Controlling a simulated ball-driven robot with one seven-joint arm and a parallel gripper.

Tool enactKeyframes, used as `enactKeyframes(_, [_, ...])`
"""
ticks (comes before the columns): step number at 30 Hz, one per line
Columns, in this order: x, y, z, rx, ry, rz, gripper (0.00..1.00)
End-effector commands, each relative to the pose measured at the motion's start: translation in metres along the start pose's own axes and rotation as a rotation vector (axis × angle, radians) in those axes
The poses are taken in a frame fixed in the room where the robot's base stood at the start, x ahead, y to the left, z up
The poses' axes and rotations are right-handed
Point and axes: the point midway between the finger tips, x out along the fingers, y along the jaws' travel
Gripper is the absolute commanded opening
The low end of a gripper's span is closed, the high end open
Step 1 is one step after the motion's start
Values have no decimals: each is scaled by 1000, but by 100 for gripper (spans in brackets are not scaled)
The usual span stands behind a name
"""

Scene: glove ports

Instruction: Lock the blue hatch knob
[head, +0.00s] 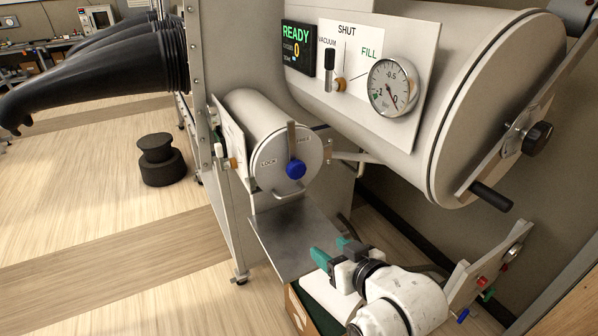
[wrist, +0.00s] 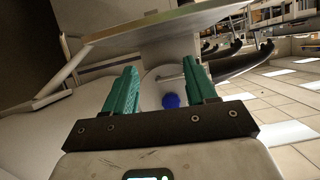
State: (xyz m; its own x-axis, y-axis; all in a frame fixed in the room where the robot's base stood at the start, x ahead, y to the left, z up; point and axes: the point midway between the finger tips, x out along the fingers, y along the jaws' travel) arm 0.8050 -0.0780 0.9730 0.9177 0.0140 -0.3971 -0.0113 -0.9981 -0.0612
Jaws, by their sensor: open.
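The blue hatch knob (head: 296,169) sits on the round end face of the small cylindrical hatch (head: 275,158). The face carries a "LOCK" label on its left and another label, partly hidden, on its upper right. A grey bar (head: 291,136) stands upright above the knob. My gripper (head: 330,251) is open and empty, below and to the right of the knob, apart from it. In the wrist view the blue knob (wrist: 171,101) shows beyond and between the teal fingers, nearer the right one.
A metal shelf (head: 300,235) juts out below the small hatch. A large cylinder (head: 470,90) with a black-knobbed bar stands at the upper right. A panel with a gauge (head: 392,88) and a valve lever (head: 329,70) is above. Black gloves (head: 110,70) hang at the left.

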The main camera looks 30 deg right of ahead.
Motion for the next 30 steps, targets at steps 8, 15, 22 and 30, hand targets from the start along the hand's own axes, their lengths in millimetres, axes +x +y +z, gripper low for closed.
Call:
enactKeyframes(8, [14,2,-99,56,372,-22,75])
enactKeyframes(15, [27,2,-116,62,412,-24,75])
enactKeyframes(22, [64,2,-133,63,411,-24,75])
enactKeyframes(30, [101,1,-147,61,408,-23,75])
